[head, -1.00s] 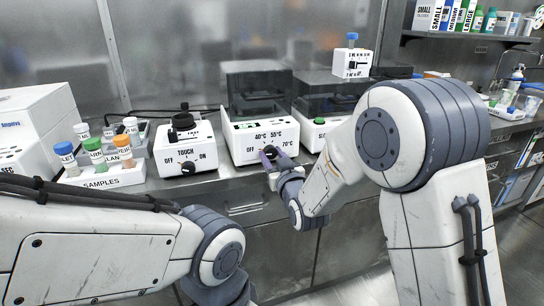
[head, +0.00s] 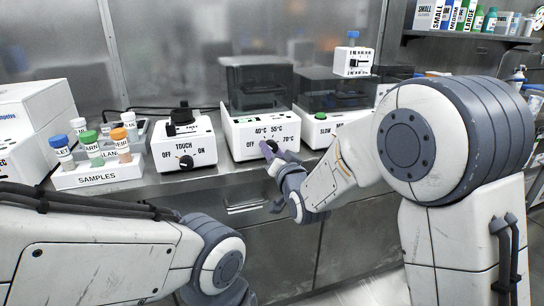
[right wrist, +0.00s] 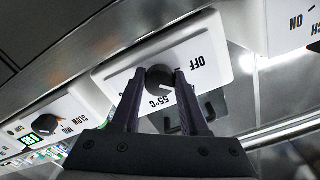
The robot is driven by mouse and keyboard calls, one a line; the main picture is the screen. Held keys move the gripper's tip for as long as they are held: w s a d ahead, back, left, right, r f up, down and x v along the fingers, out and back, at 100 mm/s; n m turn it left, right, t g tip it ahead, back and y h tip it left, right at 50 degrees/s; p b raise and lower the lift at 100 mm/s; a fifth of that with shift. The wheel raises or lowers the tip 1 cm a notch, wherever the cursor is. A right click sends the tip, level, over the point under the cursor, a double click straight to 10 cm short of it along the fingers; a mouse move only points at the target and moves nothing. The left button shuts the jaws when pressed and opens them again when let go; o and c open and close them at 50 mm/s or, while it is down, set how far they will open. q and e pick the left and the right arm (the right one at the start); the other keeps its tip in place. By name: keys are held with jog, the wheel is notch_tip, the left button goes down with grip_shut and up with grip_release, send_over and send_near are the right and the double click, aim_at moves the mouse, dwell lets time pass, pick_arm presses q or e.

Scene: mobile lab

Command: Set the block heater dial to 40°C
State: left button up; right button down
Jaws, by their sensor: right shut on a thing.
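The block heater (head: 262,125) is a white box with a dark lid on the counter. Its front reads OFF, 40°C, 55°C and 70°C around a black dial (head: 268,147). My right gripper (head: 268,150) is at the dial, its purple fingers on either side of it. In the right wrist view the heater (right wrist: 198,52) appears upside down, and the dial (right wrist: 159,78) sits between the fingertips, which are shut on it. The exact mark the dial points to is hard to tell. My left arm shows at lower left, but its gripper is out of view.
A white device labelled TOUCH (head: 184,148) stands left of the heater, and one labelled SLOW (head: 322,122) right of it. A samples rack (head: 98,175) with capped vials is farther left. Drawers lie below the counter edge.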

jog(key=m+b, duration=0.1)
jog(key=m, duration=0.2)
jog(key=shift+m, duration=0.4)
dwell(0.4)
jog(key=shift+c, duration=2.1)
grip_release()
jog(key=v, duration=1)
jog(key=shift+s, duration=0.3)
jog(key=shift+r, duration=0.1)
